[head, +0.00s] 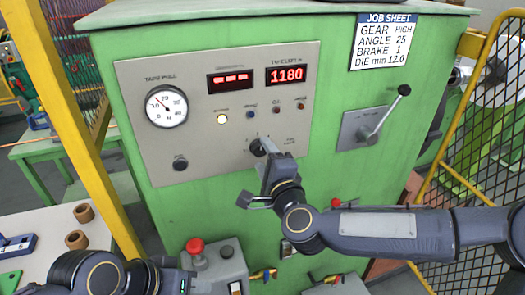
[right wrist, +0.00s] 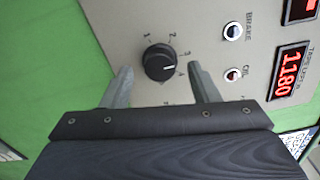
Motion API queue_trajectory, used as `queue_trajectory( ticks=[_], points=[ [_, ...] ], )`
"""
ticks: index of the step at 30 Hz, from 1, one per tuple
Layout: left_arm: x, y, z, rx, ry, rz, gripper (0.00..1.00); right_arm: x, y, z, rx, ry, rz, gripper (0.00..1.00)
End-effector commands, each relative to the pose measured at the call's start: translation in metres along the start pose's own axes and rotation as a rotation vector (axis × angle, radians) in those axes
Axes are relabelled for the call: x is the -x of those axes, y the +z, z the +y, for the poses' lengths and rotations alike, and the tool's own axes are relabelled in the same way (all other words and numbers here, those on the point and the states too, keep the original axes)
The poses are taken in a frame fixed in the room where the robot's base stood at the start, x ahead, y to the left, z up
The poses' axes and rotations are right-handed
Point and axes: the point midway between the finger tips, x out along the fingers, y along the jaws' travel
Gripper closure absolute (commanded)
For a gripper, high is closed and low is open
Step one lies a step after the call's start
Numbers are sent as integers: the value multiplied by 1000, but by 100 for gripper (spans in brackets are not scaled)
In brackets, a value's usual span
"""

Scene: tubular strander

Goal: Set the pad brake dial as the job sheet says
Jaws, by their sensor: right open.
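The pad brake dial (right wrist: 160,62) is a black round knob with a white pointer line on the grey panel. In the right wrist view its pointer aims right, near the 3 and 4 marks; I cannot tell exactly which. My right gripper (head: 266,160) is open, its fingers on either side of the dial and apart from it. In the head view the gripper partly hides the dial (head: 258,147). The job sheet (head: 384,42) reads gear high, angle 25, brake 1, die 12.0 mm. My left gripper (head: 172,276) is low at left, its fingers unclear.
The panel (head: 140,95) also holds a gauge (head: 166,106), a red display reading 1180 (head: 286,74), small lamps and another black knob (head: 180,163). A lever (head: 385,115) stands to the right. A red button (head: 195,246) is below. Yellow mesh guarding (head: 478,130) is at right.

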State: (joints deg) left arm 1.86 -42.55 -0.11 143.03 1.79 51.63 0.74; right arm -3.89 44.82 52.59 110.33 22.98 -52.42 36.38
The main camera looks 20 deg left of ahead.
Motion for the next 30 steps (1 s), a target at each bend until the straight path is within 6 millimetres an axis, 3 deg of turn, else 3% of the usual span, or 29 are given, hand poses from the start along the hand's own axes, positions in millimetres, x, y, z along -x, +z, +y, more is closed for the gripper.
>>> queue_trajectory(
  ticks=[4, 13, 23, 30],
  points=[
    [4, -2, 2, 0, 0, 0, 73, -13, 0, 0, 1, 2, -1, 45],
    [4, -2, 2, 0, 0, 0, 73, -15, 0, 1, 3, 1, -1, 45],
    [4, -2, 2, 0, 0, 0, 73, -15, 0, 1, 3, 1, -1, 88],
    [2, -1, 1, 0, 0, 0, 73, -15, 0, 1, 20, 1, -1, 90]
  ],
)
